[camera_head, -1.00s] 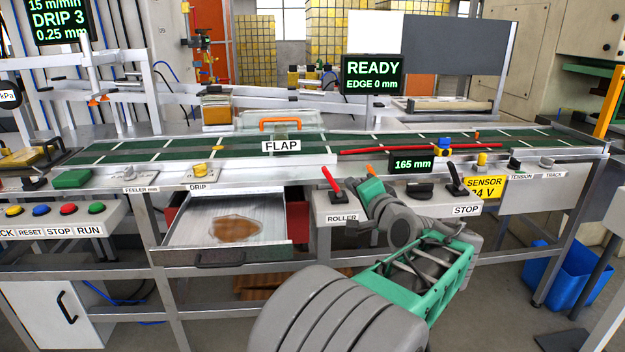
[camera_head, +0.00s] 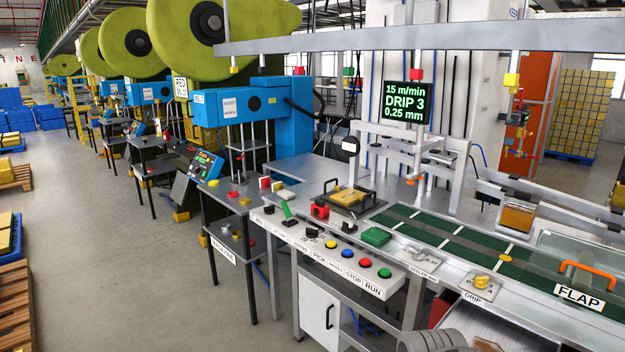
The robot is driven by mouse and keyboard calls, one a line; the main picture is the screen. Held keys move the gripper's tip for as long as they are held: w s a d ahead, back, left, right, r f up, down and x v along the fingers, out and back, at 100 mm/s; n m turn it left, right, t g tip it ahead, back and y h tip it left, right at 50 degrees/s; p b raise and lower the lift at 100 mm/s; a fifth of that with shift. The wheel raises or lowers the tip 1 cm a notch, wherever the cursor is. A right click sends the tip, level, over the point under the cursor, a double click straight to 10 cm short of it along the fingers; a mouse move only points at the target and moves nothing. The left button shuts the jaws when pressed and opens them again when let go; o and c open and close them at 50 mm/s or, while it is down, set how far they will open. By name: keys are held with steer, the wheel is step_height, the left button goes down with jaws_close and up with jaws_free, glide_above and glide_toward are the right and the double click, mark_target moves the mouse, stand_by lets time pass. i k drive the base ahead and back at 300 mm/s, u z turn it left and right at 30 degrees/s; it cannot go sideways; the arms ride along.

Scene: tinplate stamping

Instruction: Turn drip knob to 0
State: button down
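The drip knob (camera_head: 481,282) is a small yellow knob on a light dial plate, at the lower right, above the DRIP label (camera_head: 473,297). The marks around it are too small to read surely, and I cannot tell its pointing direction. The black display (camera_head: 404,102) reads 15 m/min, DRIP 3, 0.25 mm in green. My gripper is not in view; only a grey piece of my arm shows at the bottom edge, lower left of the knob. Nothing touches the knob.
The green conveyor (camera_head: 440,232) runs behind the knob. The FLAP cover with its orange handle (camera_head: 590,273) stands to the right. A button panel (camera_head: 345,262) and green block (camera_head: 376,237) lie to the left. Blue presses (camera_head: 240,103) stand farther left, beside open floor.

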mark_target(479, 281)
steer(key=z, duration=0.7)
steer(key=i, duration=0.75)
steer(key=u, duration=1.8)
